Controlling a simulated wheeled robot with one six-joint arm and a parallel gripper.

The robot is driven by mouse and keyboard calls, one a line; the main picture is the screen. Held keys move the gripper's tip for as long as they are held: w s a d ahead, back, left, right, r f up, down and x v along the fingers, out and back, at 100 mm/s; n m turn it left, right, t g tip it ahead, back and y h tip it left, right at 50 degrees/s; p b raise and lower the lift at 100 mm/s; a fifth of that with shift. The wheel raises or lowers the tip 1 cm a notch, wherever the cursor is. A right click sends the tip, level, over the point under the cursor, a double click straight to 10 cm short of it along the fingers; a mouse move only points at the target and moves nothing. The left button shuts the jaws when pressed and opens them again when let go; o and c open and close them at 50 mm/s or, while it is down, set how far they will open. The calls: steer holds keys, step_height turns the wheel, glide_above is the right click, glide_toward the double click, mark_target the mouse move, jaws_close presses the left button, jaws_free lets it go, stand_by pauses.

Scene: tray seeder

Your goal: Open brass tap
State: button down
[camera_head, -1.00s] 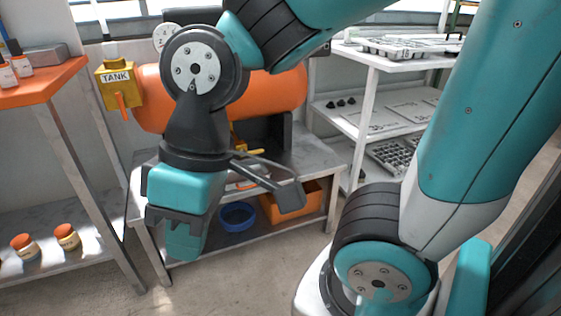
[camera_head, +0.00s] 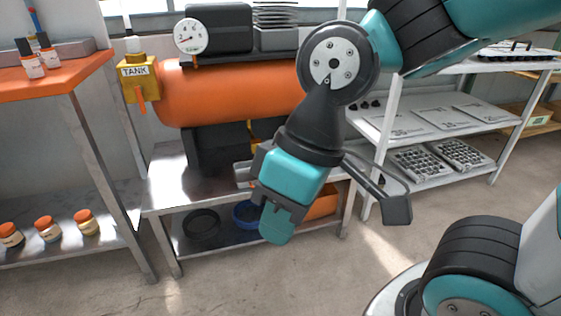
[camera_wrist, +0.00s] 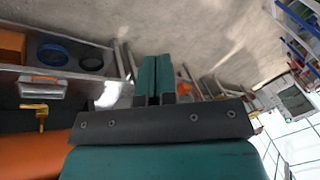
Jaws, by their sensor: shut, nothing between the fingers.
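A brass-yellow tap (camera_wrist: 38,112) shows at the left of the wrist view, beside the orange tank (camera_wrist: 35,155). In the head view the tank (camera_head: 225,92) lies on a metal bench, and only a yellow bit of the tap shows behind my arm. A yellow block labelled TANK (camera_head: 138,82), with an orange lever, is at the tank's left end. My gripper (camera_head: 276,224) points down in front of the bench, shut and empty. Its closed fingers also show in the wrist view (camera_wrist: 153,80). It is apart from the tap.
The metal bench (camera_head: 165,196) has a blue ring (camera_head: 246,214), a black ring (camera_head: 202,223) and an orange bin (camera_head: 322,207) on its lower shelf. An orange-topped table (camera_head: 60,82) stands left. White shelving (camera_head: 437,119) with trays stands right. The floor in front is clear.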

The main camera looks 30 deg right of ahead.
steer(key=w+a+f+m+t+y+b, duration=0.4)
steer(key=w+f+m+b, duration=0.4)
steer(key=w+f+b, duration=0.3)
steer(key=w+d+f+m+t+y+b, duration=0.1)
steer(key=w+d+f+m+t+b, duration=0.1)
steer(key=w+f+m+t+b, duration=0.25)
steer(key=w+d+f+m+t+y+b, duration=0.1)
steer(key=w+f+m+t+b, duration=0.15)
steer(key=w+m+b, duration=0.45)
steer(key=w+d+f+m+t+h+b, duration=0.3)
steer(key=d+f+m+h+b, duration=0.1)
steer(key=d+m, duration=0.3)
steer(key=w+d+f+m+t+h+b, duration=0.2)
steer(key=w+d+f+m+h+b, duration=0.1)
steer(key=d+m+h, duration=0.3)
steer(key=w+d+f+m+t+h+b, duration=0.3)
steer(key=d+f+m+h+b, duration=0.2)
steer(key=d+m, duration=0.4)
steer(key=m, duration=0.4)
steer(key=shift+d+f+t, duration=0.3)
steer(key=shift+d, duration=0.05)
steer(key=shift+w+m, duration=0.2)
steer(key=shift+m, duration=0.05)
